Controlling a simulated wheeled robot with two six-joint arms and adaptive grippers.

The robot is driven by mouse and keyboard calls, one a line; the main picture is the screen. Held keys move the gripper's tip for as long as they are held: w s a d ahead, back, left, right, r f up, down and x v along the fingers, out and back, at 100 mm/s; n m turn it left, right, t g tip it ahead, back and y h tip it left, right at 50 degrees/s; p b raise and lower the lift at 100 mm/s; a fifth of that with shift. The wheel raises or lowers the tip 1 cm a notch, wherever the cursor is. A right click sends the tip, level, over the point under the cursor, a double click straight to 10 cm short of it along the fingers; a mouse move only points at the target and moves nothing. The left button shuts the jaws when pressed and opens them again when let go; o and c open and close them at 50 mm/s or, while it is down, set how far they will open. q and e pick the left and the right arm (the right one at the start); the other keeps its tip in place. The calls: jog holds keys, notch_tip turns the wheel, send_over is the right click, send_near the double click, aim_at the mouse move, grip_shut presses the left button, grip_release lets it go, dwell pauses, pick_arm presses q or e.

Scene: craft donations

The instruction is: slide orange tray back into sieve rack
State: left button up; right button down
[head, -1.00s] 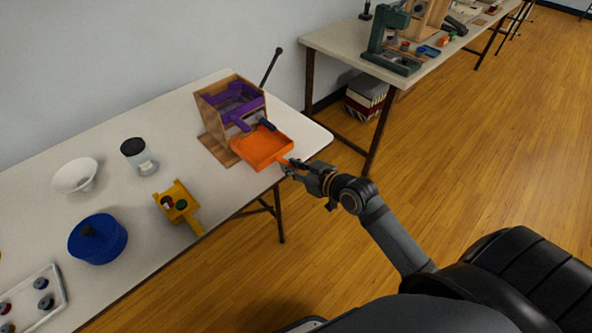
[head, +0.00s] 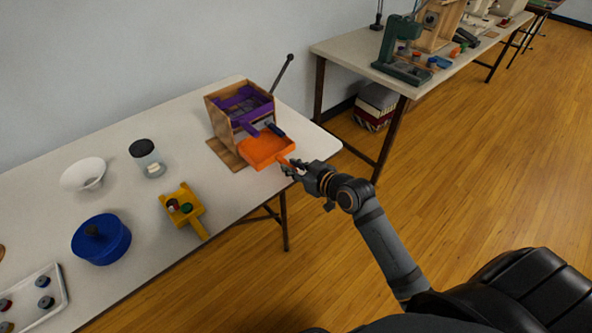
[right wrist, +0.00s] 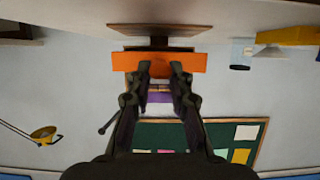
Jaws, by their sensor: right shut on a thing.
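The wooden sieve rack (head: 221,124) stands near the far right end of the white table, with a purple tray (head: 240,101) in its upper part. The orange tray (head: 266,149) is in front of the rack's lower part, its handle pointing toward me. Whether its back edge is inside the rack is hard to tell. My right gripper (head: 291,168) is shut on the orange tray's handle. In the right wrist view the orange tray (right wrist: 125,62) spans just beyond the fingertips (right wrist: 160,72), with purple behind it. My left gripper is out of view.
A yellow tray (head: 184,201) with small coloured pieces, a lidded jar (head: 147,158), a white bowl (head: 83,173) and a blue pot (head: 101,240) stand left of the rack. A dark rod (head: 283,73) rises behind the rack. A second table (head: 345,52) is at right.

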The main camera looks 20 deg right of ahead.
aim_at(271, 154)
jog(key=shift+w+a, duration=0.2)
jog(key=shift+w, duration=0.3)
jog(key=shift+w+a, duration=0.2)
jog(key=shift+w, duration=0.3)
jog(key=shift+w+a, duration=0.3)
jog(key=shift+w, duration=0.55)
jog(key=shift+w+a, duration=0.25)
jog(key=shift+w, duration=0.55)
jog(key=shift+w+a+b, duration=0.15)
jog(key=shift+w+a, duration=0.15)
jog(key=shift+w, duration=0.45)
jog(key=shift+w+a+b, duration=0.1)
jog(key=shift+w+a, duration=0.15)
jog(key=shift+w, duration=0.45)
jog(key=shift+w+a+b, duration=0.15)
jog(key=shift+w+a, duration=0.15)
jog(key=shift+w, duration=0.45)
jog(key=shift+w+f, duration=0.1)
jog(key=shift+f, duration=0.05)
jog(key=c, duration=1.1)
grip_release()
jog(key=shift+c, duration=0.2)
